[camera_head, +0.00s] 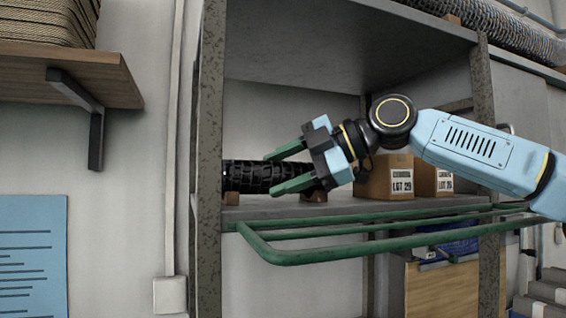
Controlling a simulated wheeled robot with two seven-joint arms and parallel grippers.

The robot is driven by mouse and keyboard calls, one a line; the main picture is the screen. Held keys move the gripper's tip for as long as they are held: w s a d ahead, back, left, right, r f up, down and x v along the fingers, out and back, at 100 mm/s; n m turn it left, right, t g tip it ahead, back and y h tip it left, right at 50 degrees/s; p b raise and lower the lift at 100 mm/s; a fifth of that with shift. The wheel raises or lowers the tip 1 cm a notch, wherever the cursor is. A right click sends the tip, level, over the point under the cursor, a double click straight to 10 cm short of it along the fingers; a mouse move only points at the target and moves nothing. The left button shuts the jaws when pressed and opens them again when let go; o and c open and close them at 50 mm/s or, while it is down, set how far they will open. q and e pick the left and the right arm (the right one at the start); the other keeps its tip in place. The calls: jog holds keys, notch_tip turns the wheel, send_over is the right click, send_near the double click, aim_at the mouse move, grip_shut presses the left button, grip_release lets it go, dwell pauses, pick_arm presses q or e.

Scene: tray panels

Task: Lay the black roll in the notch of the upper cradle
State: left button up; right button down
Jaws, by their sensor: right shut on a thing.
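The black roll (240,176) lies level across the picture inside the grey shelf unit, its right part partly hidden by my right gripper. My right gripper (271,175) comes in from the right and is shut on the roll, one green finger above and one below in the picture. Brown wooden blocks, which look like the cradle (232,198), show just under the roll at its left end and below the gripper (315,196). I cannot tell whether the roll touches them, and no notch can be made out. My left gripper is not in view.
The shelf board (285,211) has a green rail (330,253) jutting out in front. Cardboard boxes (385,180) marked LOT 29 stand right of the gripper. A speckled upright (207,150) is close to the roll's left end. A wooden wall shelf (70,75) is at upper left.

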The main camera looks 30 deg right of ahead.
jog(key=shift+f, duration=0.1)
dwell(0.6)
jog(key=c, duration=0.5)
grip_release()
jog(key=shift+f, duration=0.2)
jog(key=shift+a+f, duration=0.1)
jog(key=shift+f, duration=0.05)
